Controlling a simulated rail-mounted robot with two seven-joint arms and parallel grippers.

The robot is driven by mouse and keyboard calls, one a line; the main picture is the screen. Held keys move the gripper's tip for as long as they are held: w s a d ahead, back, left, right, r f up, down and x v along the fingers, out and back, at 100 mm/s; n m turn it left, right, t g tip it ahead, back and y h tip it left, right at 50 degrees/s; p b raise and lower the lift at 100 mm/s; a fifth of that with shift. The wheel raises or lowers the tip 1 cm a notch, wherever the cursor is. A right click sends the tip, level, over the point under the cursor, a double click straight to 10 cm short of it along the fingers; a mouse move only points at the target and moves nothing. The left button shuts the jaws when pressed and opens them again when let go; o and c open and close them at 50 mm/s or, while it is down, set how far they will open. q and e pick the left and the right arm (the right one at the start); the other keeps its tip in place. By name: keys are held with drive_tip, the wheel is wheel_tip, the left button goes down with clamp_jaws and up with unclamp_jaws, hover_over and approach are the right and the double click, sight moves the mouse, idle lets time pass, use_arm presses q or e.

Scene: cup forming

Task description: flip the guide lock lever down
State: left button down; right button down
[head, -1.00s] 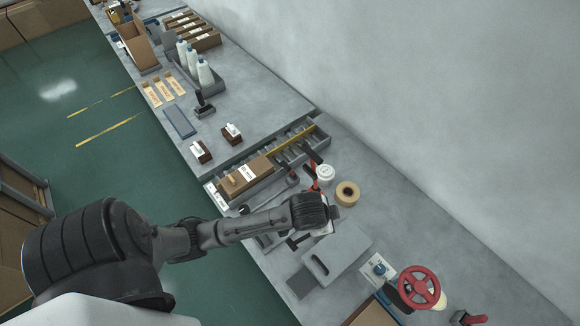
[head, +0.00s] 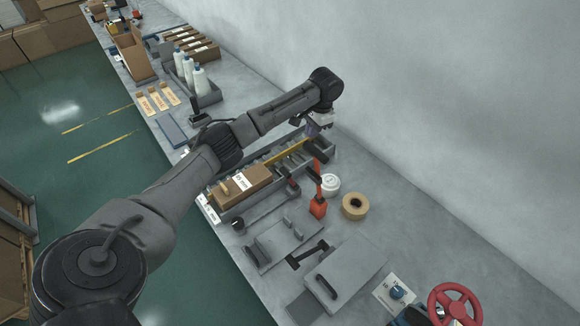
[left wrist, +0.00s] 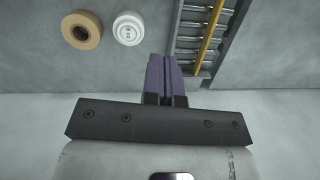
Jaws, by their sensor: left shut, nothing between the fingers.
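An orange-red post with a raised red arm (head: 318,190) stands by the right end of the roller channel (head: 240,205) in the head view. I take it for the guide lock lever, though I cannot be sure. A dark bar lies close to its top. My left gripper (head: 313,130) is above and behind the channel's far end, apart from the post. In the left wrist view its purple fingers (left wrist: 166,80) are shut together and empty. The post is not visible there. My right gripper is not in view.
A brown box (head: 241,187) and a yellow rail (head: 290,153) are on the channel. A white round container (head: 330,185) and a tape roll (head: 355,206) are beside the post. Grey plates (head: 345,275) and a red handwheel (head: 455,304) are nearer. The wall is close behind.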

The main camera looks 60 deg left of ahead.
use_arm(q)
drive_tip(key=shift+s+a+f+n+g+h, duration=0.2)
drive_tip(key=shift+s+a+g+h, duration=0.1)
drive_tip(key=shift+s+a, duration=0.2)
drive_tip(key=shift+s+a+f+n+g+h, duration=0.1)
drive_tip(key=shift+s+a+n+g+h, duration=0.1)
drive_tip(key=shift+s+a+h, duration=0.25)
drive_tip(key=shift+w+f, duration=0.1)
drive_tip(key=shift+s+r+x, duration=0.1)
drive_tip(key=shift+s+x, duration=0.35)
drive_tip(key=shift+x, duration=1.65)
drive_tip(key=shift+s+r+x, duration=0.1)
drive_tip(key=shift+s+x, duration=0.35)
drive_tip(key=shift+x, duration=1.7)
drive_tip(key=shift+s+r+x, duration=0.1)
drive_tip(key=shift+s+x, duration=0.35)
drive_tip(key=shift+x, duration=1.65)
drive_tip(key=shift+r, duration=0.1)
